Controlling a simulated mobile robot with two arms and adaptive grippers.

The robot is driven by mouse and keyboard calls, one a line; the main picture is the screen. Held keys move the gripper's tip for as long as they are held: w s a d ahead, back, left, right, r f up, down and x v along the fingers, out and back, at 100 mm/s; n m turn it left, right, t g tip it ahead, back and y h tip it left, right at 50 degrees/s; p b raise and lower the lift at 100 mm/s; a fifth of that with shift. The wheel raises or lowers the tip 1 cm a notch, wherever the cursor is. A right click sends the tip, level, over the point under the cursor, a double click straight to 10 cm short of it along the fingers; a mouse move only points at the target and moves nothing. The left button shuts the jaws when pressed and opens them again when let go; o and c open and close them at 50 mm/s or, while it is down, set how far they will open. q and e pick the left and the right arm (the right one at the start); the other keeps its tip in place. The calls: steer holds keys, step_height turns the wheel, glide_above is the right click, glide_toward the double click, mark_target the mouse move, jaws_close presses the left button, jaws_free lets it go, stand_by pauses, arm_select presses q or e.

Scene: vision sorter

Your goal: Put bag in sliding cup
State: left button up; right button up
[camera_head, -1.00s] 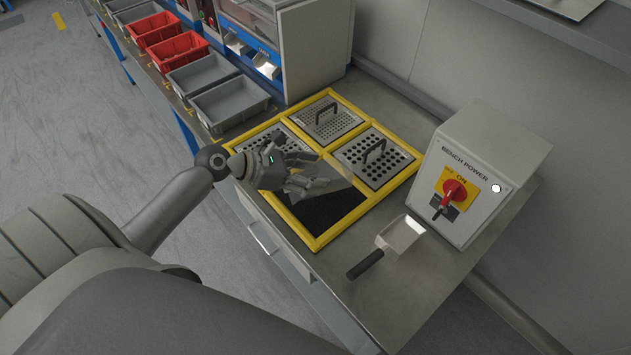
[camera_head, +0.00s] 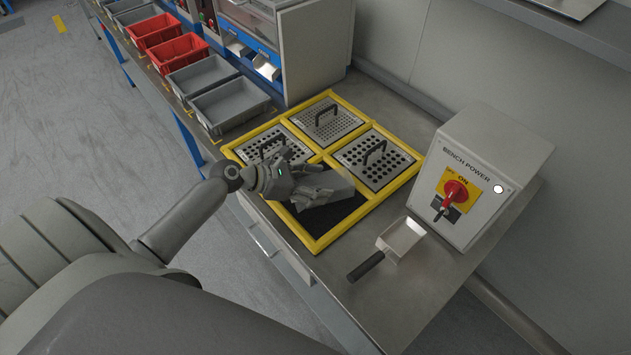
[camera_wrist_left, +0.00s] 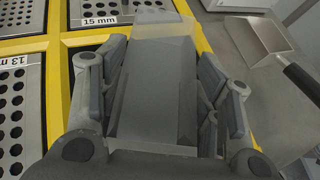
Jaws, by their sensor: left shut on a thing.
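My left gripper (camera_head: 312,191) is shut on a grey, see-through flat bag (camera_head: 340,182). It holds the bag over the dark, plate-free front section (camera_head: 335,216) of a yellow frame. In the left wrist view the bag (camera_wrist_left: 155,98) lies between the two fingers of the gripper (camera_wrist_left: 158,90), with a clear end at the top. I cannot tell whether the bag touches the dark surface. I cannot tell which thing in view is the sliding cup. My right gripper is not in view.
The yellow frame (camera_head: 317,245) also holds several perforated plates with black handles. A scoop (camera_head: 401,238) lies on the bench right of it, near the Bench Power box (camera_head: 470,175). Grey bins (camera_head: 228,103) and red bins (camera_head: 180,52) line the left. Small chutes (camera_head: 266,67) front the blue machine.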

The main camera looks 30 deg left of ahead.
arm_select(q)
steer(key=shift+f, duration=0.35)
steer(key=o, duration=0.9)
steer(key=shift+r, duration=0.1)
